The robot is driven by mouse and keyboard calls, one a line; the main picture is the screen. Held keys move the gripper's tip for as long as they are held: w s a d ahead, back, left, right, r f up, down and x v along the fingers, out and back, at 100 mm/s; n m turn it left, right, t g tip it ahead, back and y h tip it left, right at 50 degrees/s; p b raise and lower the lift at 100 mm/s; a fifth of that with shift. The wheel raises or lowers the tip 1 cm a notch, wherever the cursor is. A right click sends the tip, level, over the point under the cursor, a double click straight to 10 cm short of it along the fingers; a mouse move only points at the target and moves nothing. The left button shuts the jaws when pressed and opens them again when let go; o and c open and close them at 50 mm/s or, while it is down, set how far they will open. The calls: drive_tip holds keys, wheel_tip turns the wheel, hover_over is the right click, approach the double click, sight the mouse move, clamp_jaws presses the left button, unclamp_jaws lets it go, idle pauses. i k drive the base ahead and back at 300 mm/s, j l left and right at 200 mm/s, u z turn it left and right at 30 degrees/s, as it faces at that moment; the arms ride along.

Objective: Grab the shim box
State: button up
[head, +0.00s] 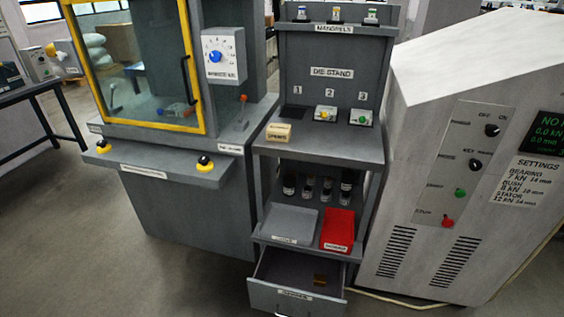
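A small tan box (278,133) with a pale label on its front sits at the left front corner of the die stand's top shelf (325,147). It appears to be the shim box, though its lettering is too small to read surely. The box rests on the shelf, and nothing touches it. My gripper is not in view.
Dies stand at the shelf's back, by numbers 2 (325,114) and 3 (361,116). Below are dark cylinders, a grey tray (294,226) and a red tray (338,230). An open drawer (296,299) juts out at the bottom. Machines flank the stand; floor at left front is clear.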

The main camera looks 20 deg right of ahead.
sight(280, 133)
drive_tip(key=i+j, duration=0.25)
drive_tip(key=i, duration=0.25)
drive_tip(key=i+j+u, duration=0.1)
drive_tip(key=i+j, duration=0.2)
drive_tip(key=i, duration=0.2)
drive_tip(key=i+j+u, duration=0.1)
drive_tip(key=i, duration=0.4)
drive_tip(key=i+j, duration=0.3)
drive_tip(key=i, duration=0.2)
